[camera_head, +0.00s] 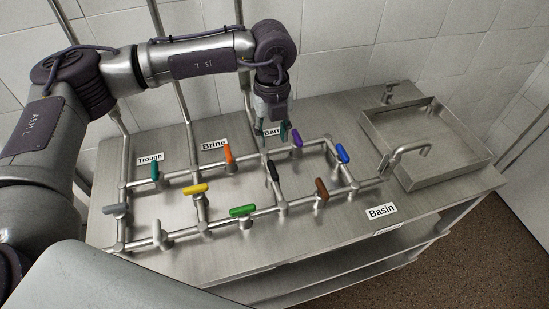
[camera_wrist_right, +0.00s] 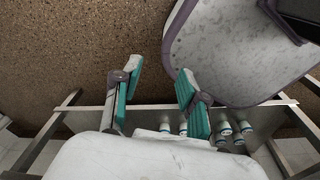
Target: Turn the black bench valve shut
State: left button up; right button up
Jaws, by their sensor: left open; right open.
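The black valve (camera_head: 272,170) is a small lever on the pipe grid on the steel bench. Its handle lies roughly along the pipe that runs from the back toward the front edge. My left gripper (camera_head: 276,130) points down behind it, near the back row of pipe and close to the purple lever, apart from the black handle. Its teal fingers are open and partly hidden by the gripper body. My right gripper (camera_wrist_right: 160,72) shows in the right wrist view, open and empty, with two teal fingers apart. The black valve is not in that view.
Other levers stand close by: purple (camera_head: 297,141), blue (camera_head: 342,153), brown (camera_head: 321,189), green (camera_head: 242,211), orange (camera_head: 228,153) and yellow (camera_head: 195,190). A steel basin (camera_head: 428,174) is at right. Several white bottles (camera_wrist_right: 223,129) show below my right gripper.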

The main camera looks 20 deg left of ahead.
pick_arm(q)
jog(key=p, duration=0.2)
send_over(273, 168)
jog(key=f, duration=0.5)
jog(key=shift+s+a+f, duration=0.1)
jog(key=shift+s+f, duration=0.1)
jog(key=shift+f, duration=0.05)
notch_tip(273, 168, down, 5)
jog(key=shift+w+f+p, duration=0.15)
jog(key=shift+p, duration=0.4)
jog(key=shift+f, duration=0.4)
jog(key=shift+c, duration=0.2)
grip_shut()
pick_arm(e)
jog(key=r, duration=0.1)
jog(key=s+r, duration=0.1)
jog(key=r, duration=0.1)
jog(key=shift+d+r, duration=0.15)
jog(key=shift+r, duration=0.15)
